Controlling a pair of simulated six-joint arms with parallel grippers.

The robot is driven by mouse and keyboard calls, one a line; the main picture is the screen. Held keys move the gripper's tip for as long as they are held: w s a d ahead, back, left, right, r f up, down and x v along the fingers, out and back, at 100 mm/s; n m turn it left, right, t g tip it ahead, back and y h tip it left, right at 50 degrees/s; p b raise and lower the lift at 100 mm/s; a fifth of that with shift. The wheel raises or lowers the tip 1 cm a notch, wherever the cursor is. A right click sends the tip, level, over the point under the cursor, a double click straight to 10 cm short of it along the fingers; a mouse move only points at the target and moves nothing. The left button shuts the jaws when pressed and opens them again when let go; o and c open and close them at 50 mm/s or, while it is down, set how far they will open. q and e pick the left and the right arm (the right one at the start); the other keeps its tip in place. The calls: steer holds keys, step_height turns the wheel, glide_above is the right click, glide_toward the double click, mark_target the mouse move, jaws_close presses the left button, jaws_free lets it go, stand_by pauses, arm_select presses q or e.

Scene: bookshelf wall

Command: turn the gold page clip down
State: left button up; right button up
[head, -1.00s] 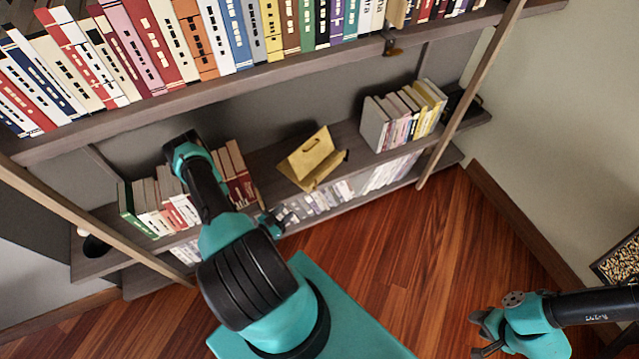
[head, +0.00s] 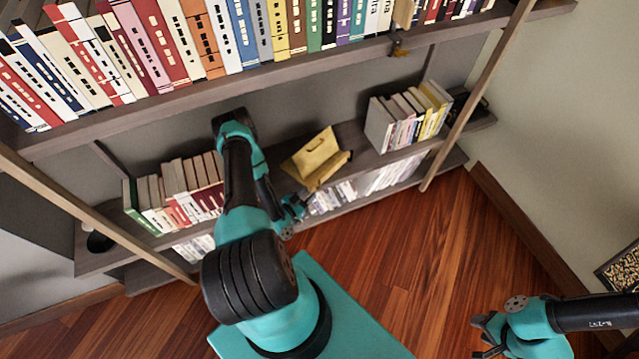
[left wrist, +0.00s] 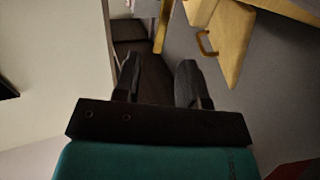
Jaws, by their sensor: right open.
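A yellow book stand (head: 322,163) sits on the middle shelf, its back panel leaning. The gold page clip (left wrist: 206,44) is a small bent loop on the stand's panel at the upper right of the left wrist view. In the head view the clip (head: 315,145) is a small dark mark on the panel. My left gripper (head: 296,206) is at the shelf's front edge, just left of and below the stand. In the left wrist view its fingers (left wrist: 158,75) are apart with nothing between them, left of the clip. My right gripper (head: 486,334) is open and empty over the floor.
Books (head: 185,190) stand left of the book stand, behind my left arm. More books (head: 408,112) stand to its right. A full book shelf (head: 270,75) runs above. A slanted wooden post (head: 478,100) stands right.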

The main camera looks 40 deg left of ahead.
mark_target(319, 184)
arm_select(q)
steer(key=w, duration=0.7)
steer(key=shift+a, duration=0.15)
jaws_close()
stand_by(0.3)
